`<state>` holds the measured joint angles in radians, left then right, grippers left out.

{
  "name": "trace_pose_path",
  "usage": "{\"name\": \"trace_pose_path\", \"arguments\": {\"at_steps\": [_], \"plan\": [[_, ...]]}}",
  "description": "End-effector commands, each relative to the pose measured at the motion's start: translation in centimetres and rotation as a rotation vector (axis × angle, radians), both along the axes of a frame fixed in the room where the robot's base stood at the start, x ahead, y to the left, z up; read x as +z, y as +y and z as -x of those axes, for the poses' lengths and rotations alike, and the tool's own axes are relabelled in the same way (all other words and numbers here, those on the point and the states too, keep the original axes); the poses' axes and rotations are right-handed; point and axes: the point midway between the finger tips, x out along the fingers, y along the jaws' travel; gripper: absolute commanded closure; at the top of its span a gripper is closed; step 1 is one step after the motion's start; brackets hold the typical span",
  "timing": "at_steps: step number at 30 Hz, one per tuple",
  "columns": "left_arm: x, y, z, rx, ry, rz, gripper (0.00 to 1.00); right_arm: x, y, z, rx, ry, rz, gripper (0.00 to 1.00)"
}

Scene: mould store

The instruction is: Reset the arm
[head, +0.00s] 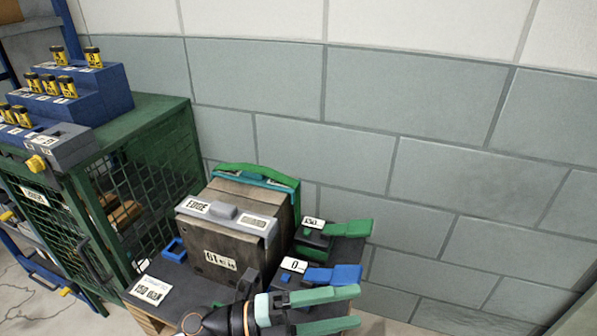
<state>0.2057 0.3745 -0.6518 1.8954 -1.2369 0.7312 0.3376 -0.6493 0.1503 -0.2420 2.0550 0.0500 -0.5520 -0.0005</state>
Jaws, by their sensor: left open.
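My left gripper (348,308) is at the bottom centre, with two pale green fingers apart and nothing seen between them. It is just in front of a blue lever-like handle (335,274), whose block has a label reading 0. I cannot tell whether they touch. Behind it a green handle (350,228) sticks out to the right by a label that seems to read 150. Both are beside a brown, block-shaped mould (222,254) with a grey top bar and a label starting with 61. My right gripper is not in view.
The mould stands on a dark platform (170,285) with a blue frame-like piece and a white label. A green mesh cabinet (150,165) at left carries a blue stepped rack (105,88) of yellow-and-black pieces. A block wall (420,110) closes the back.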

Motion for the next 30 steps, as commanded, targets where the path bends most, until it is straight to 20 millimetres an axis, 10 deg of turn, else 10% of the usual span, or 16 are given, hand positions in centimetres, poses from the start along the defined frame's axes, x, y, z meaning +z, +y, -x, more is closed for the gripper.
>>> {"name": "trace_pose_path", "arguments": {"at_steps": [5, 10, 21, 30], "plan": [[0.1, 5.6, -5.0, 0.415, 0.423, 0.376, 0.21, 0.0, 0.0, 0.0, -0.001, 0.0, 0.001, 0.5], [-8.5, 13.4, -6.7, 0.836, 0.91, 0.542, 0.21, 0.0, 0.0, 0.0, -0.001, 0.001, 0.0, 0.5], [-26.6, 20.2, 6.7, 1.327, 1.804, 0.465, 0.21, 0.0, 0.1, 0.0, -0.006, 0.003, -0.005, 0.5], [-18.4, 21.5, 6.5, 1.351, 1.765, 0.495, 0.21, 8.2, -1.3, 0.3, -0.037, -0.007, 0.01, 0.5]]}}
